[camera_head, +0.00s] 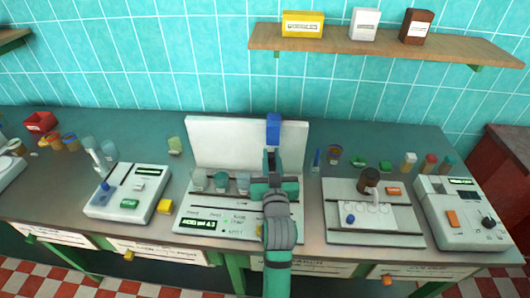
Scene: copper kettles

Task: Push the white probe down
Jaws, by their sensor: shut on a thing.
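A thin white stick, which looks like the white probe (96,158), stands tilted at the left end of the table, beside a grey-white meter (118,207). Its lower end is too small to make out. My gripper (271,152) is far to its right, in front of the white upright panel of the middle machine. A blue block (273,129) shows at the tip of my gripper, which appears shut on it. My arm hides the fingers partly and covers part of the middle machine.
The middle machine (193,225) holds several cups. To its right stand a white tray unit (340,236) with a brown-topped holder (369,180) and another meter (465,236). A wall shelf (350,46) carries boxes.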

